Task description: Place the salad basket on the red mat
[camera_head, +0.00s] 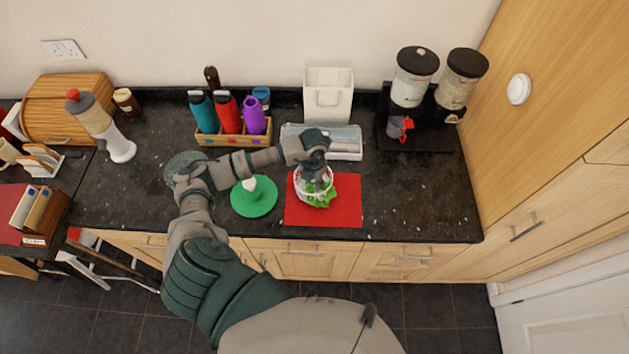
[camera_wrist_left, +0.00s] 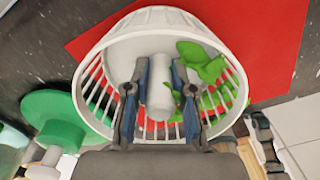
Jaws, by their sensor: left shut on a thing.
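The white slatted salad basket (camera_head: 314,186) with green leaves is over the left part of the red mat (camera_head: 347,212) in the head view. In the left wrist view the basket (camera_wrist_left: 100,60) shows large, with a white centre post and leaves inside, and the red mat (camera_wrist_left: 275,45) lies behind it. My left gripper (camera_head: 313,168) reaches down into the basket from above. In the wrist view its two fingers (camera_wrist_left: 160,90) are closed on the basket's centre post. I cannot tell whether the basket's bottom touches the mat. My right gripper is not in view.
A green lid (camera_head: 254,203) with a white knob lies left of the mat. Behind stand a bottle rack (camera_head: 233,138), a grey tray (camera_head: 346,150), a white container (camera_head: 328,97) and dispensers (camera_head: 415,76). The counter right of the mat (camera_head: 410,195) is clear.

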